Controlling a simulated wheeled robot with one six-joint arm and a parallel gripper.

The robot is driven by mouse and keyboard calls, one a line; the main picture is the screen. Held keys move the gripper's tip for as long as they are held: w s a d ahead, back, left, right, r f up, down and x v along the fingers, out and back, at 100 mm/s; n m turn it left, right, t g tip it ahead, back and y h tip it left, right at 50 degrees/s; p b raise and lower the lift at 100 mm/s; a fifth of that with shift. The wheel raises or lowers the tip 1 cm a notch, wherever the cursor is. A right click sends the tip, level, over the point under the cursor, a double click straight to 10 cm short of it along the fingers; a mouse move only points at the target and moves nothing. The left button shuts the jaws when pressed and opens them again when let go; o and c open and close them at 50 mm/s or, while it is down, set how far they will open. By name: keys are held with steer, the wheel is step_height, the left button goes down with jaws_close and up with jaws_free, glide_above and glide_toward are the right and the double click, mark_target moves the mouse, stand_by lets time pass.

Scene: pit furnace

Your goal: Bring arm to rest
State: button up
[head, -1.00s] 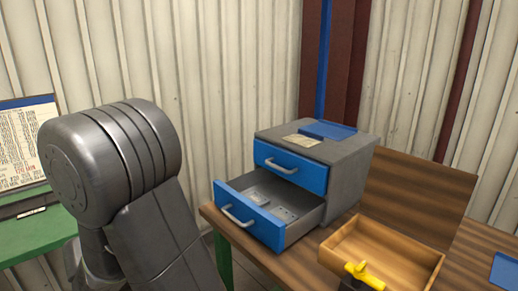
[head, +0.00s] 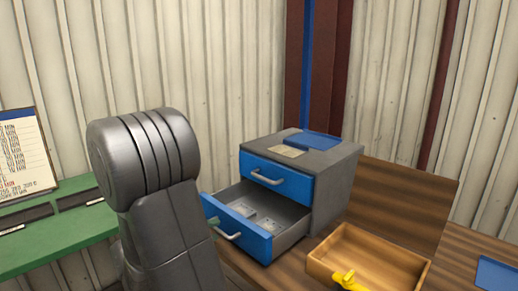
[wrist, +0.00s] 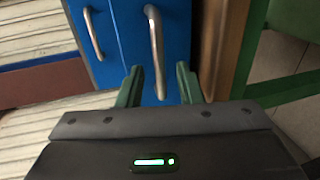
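My arm stands at the left of the head view, and most of my gripper is hidden behind it. In the wrist view my gripper (wrist: 160,84) has two green fingers spread apart with nothing held between them. A blue drawer front (wrist: 168,20) with a metal handle (wrist: 156,45) lies just beyond the fingers. The handle's near end shows between the fingertips, and I cannot tell whether they touch it. In the head view the grey cabinet (head: 335,188) has its lower drawer (head: 236,230) pulled out, with flat pieces inside. Its upper drawer (head: 276,178) is shut.
The cabinet stands on a wooden table (head: 405,205). An open wooden box (head: 375,265) with a yellow object (head: 349,281) is at the front right. A green bench (head: 60,235) and a posted sheet (head: 25,155) are at the left. A corrugated wall (head: 200,60) closes the back.

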stand_by(0.5)
steer(key=v, duration=1.3)
steer(key=x, duration=1.4)
steer(key=shift+d+r+p, duration=0.15)
steer(key=shift+r+p, duration=0.05)
steer(key=shift+p, duration=0.1)
steer(key=shift+w+d+f, duration=0.1)
steer(key=shift+w+d, duration=0.3)
steer(key=shift+w, duration=0.15)
